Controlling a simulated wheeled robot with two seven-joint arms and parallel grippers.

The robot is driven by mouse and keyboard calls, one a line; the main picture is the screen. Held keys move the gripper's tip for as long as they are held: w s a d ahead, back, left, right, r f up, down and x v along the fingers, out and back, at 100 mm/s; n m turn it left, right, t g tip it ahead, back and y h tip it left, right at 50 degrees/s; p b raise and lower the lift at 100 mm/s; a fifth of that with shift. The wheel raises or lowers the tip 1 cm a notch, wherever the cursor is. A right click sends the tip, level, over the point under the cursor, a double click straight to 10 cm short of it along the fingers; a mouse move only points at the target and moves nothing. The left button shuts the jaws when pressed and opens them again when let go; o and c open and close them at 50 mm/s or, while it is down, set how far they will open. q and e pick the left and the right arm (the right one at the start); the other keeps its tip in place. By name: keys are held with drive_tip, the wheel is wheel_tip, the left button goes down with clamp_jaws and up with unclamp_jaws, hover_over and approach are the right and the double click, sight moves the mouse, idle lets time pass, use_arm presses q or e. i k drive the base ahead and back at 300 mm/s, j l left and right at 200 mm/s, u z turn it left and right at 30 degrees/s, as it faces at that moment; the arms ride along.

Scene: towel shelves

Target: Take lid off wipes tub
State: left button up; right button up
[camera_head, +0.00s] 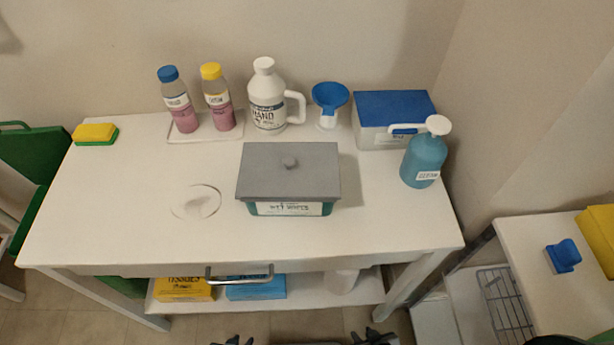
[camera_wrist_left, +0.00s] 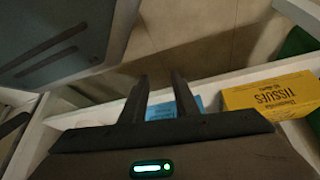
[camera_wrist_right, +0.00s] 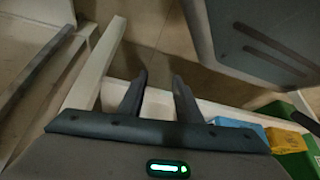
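The wipes tub (camera_head: 330,209) stands near the front middle of the white table, with a teal body and a white label reading "WET WIPES". Its grey lid (camera_head: 262,177) sits on top, with a small knob in the middle. My left gripper (camera_wrist_left: 162,98) is open and empty in the left wrist view; its tips show at the bottom edge of the head view. My right gripper (camera_wrist_right: 158,92) is open and empty in the right wrist view. Both are in front of the table, well apart from the tub.
Behind the tub stand two pink bottles (camera_head: 182,117), a white jug (camera_head: 266,95) and a blue funnel (camera_head: 330,98). A blue-lidded box (camera_head: 395,106) and a teal pump bottle (camera_head: 423,160) are right. A clear disc (camera_head: 196,202) lies left. A drawer handle (camera_head: 240,277) juts from the front.

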sight(274, 170)
drive_tip(key=z, duration=1.6)
drive_tip(key=k+j, duration=0.2)
drive_tip(key=k, duration=0.35)
drive_tip(key=k+j, duration=0.2)
drive_tip(key=k, duration=0.4)
